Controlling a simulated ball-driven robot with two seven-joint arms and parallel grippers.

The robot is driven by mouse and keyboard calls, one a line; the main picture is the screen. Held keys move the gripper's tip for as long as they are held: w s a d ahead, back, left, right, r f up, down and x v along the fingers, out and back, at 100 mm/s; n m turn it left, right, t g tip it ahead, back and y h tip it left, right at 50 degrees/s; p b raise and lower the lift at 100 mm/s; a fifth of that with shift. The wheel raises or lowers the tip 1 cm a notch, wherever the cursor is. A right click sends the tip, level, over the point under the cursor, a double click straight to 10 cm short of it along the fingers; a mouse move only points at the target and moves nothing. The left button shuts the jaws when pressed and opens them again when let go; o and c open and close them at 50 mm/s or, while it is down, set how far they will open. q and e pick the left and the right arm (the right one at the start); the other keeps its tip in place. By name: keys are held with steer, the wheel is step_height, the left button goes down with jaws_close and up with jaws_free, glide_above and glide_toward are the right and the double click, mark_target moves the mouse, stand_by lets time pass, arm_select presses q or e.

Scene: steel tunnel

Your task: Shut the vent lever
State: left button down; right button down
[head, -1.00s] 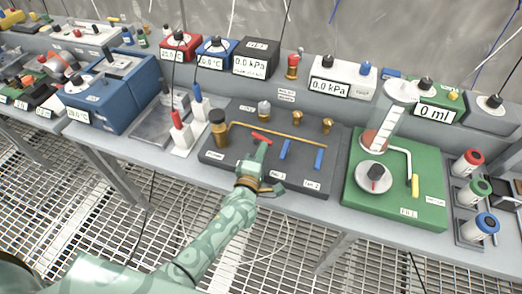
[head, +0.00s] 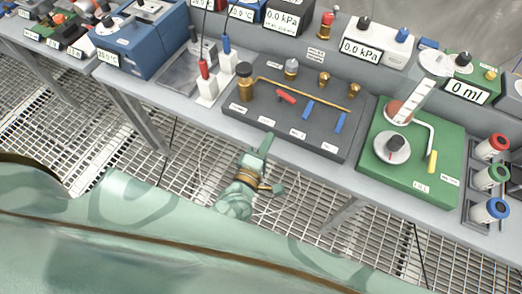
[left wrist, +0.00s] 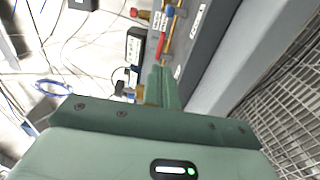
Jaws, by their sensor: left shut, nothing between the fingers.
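The dark grey manifold board (head: 262,123) on the bench carries a brass pipe, one red lever (head: 286,97) and two blue levers (head: 308,110) (head: 340,123). The red lever lies roughly along the pipe; the blue ones stand across it. The small labels are too blurred to tell which is the vent lever. My left gripper (head: 266,143) is shut and empty, in front of the board and apart from the levers. In the left wrist view its fingers (left wrist: 163,85) point towards a red lever (left wrist: 160,44). My right gripper is not in view.
A green board (head: 400,170) with a dial and syringe stands right of the manifold. Red and blue probes in white holders (head: 207,90) stand to its left. A blue box (head: 135,45) is further left. Grating floor lies before the bench edge.

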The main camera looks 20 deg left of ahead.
arm_select(q)
steer(key=shift+s+a, duration=0.2)
steer(key=shift+s, duration=1.85)
